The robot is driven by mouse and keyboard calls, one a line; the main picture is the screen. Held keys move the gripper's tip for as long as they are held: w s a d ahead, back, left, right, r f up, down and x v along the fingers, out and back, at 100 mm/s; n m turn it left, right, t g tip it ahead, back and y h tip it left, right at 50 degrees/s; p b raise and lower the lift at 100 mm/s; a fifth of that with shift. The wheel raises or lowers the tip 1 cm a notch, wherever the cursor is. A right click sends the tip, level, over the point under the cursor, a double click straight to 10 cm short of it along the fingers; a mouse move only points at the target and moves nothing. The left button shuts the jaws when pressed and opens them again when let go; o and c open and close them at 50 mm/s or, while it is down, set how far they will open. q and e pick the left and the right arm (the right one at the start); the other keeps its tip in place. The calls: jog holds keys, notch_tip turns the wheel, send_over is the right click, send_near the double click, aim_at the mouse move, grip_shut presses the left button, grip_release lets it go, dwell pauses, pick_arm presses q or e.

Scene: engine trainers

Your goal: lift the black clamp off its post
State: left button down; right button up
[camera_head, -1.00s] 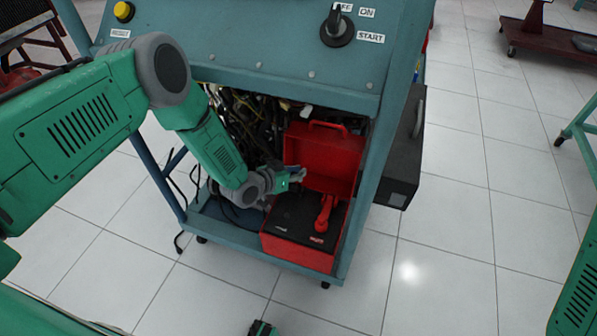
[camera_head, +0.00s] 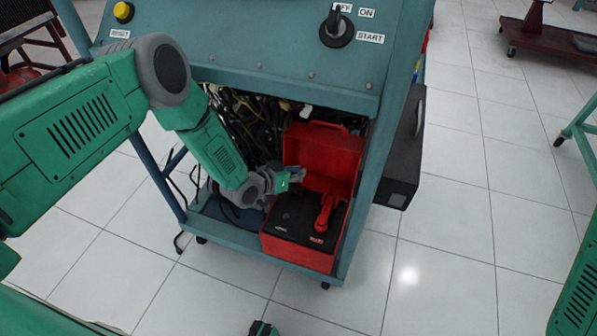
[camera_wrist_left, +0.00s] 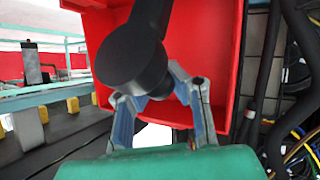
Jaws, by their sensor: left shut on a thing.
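In the left wrist view, the black clamp (camera_wrist_left: 135,52) is a dark round body with an arm running up and out of the top of the picture. My left gripper (camera_wrist_left: 160,92) is shut on its lower part, with one grey finger on each side. In the head view, my left gripper (camera_head: 298,175) is in front of the open lid of the red case, above its black top. The black clamp cannot be made out there against the dark surroundings. Its post cannot be made out clearly in either view.
The red case (camera_head: 283,252) stands on the lower shelf of the blue trainer cart (camera_head: 265,90), its lid open. A red clamp (camera_head: 324,212) lies on its black top. Cables (camera_head: 245,125) hang behind my gripper. A cart upright stands right of the case.

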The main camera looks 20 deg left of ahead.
pick_arm(q)
jog(key=shift+w+a+r, duration=0.15)
jog(key=shift+w+a, duration=0.2)
jog(key=shift+a, duration=0.2)
jog(key=c, duration=1.3)
grip_release()
jog(key=shift+c, duration=0.2)
jog(key=shift+s, duration=0.3)
jog(key=shift+s, duration=0.2)
jog(key=v, duration=1.1)
jog(key=shift+s+a, duration=0.1)
jog(key=shift+a, duration=0.1)
